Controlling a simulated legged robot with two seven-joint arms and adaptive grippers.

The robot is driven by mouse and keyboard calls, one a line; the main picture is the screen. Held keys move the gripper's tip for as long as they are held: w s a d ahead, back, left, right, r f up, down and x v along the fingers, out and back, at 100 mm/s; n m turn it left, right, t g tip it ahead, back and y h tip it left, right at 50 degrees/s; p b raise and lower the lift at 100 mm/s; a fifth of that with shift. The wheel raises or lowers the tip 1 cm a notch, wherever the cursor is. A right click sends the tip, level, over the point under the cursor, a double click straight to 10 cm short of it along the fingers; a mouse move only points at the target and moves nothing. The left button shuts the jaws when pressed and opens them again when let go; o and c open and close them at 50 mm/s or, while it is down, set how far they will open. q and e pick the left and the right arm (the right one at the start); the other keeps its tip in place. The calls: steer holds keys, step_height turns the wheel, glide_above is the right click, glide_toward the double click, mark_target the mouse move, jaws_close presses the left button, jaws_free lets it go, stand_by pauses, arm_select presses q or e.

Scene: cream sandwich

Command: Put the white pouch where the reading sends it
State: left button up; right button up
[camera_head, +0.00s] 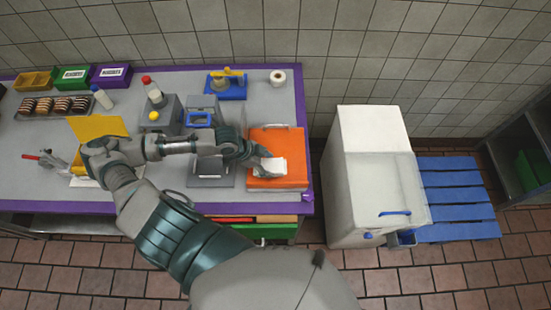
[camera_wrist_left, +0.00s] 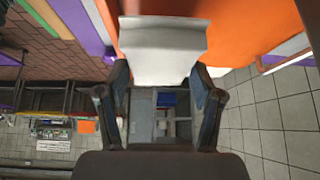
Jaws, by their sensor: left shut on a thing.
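The white pouch (camera_head: 273,167) is at the far end of my left arm, over the orange lidded box (camera_head: 283,140). My left gripper (camera_head: 256,158) is shut on the pouch. In the left wrist view, the pouch (camera_wrist_left: 162,52) spans between the two fingers (camera_wrist_left: 162,80), with orange surface behind it. I cannot tell whether the pouch touches the orange top. A grey device with a blue-framed part (camera_head: 199,119) stands behind my forearm; no reading can be made out. My right gripper is not in view.
Grey bench (camera_head: 230,198) with purple edging carries a yellow flap (camera_head: 97,127), a red-capped bottle (camera_head: 153,92), green (camera_head: 72,79) and purple (camera_head: 110,75) bins and a tray of dark pastries (camera_head: 54,105). Right are a white cabinet (camera_head: 375,180) and blue pallet (camera_head: 455,198).

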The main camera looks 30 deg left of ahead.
mark_target(275, 160)
arm_select(q)
steer(key=w, duration=0.4)
steer(key=shift+w+d+f, duration=0.15)
steer(key=shift+w+f, duration=0.1)
steer(key=shift+w, duration=0.05)
steer(key=shift+f+p, duration=0.35)
steer(key=shift+f, duration=1.45)
steer(key=o, duration=1.5)
steer(key=v, duration=1.1)
steer(key=shift+s+a+r, duration=0.2)
steer(key=shift+a+r, duration=0.05)
steer(key=shift+r, duration=0.25)
